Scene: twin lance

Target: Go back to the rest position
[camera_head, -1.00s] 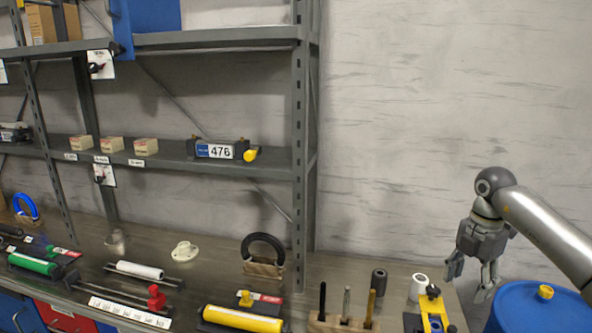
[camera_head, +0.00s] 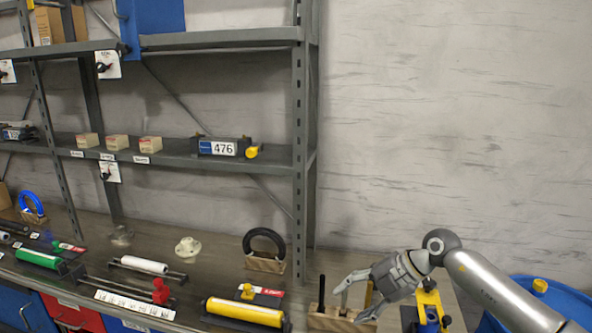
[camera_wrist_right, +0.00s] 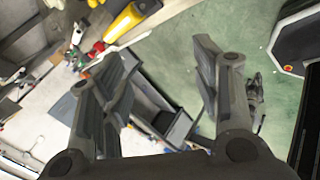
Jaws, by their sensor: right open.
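My right gripper (camera_head: 352,297) is open and empty in the head view. Its arm comes in from the lower right, and its fingers point left, in front of the wooden block (camera_head: 335,320) with upright tools at the bench's right end. The fingers overlap the tools in the picture, and I cannot tell whether they touch. In the right wrist view the two fingers (camera_wrist_right: 165,95) are spread wide with nothing between them. My left gripper is not in view.
A yellow cylinder (camera_head: 245,312) lies on the bench left of the gripper. A black ring (camera_head: 264,244) stands behind it. A yellow-and-black tool (camera_head: 428,304) and a blue drum (camera_head: 560,296) are at the right. Grey shelving (camera_head: 298,150) rises at the back; the wall area right of it is clear.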

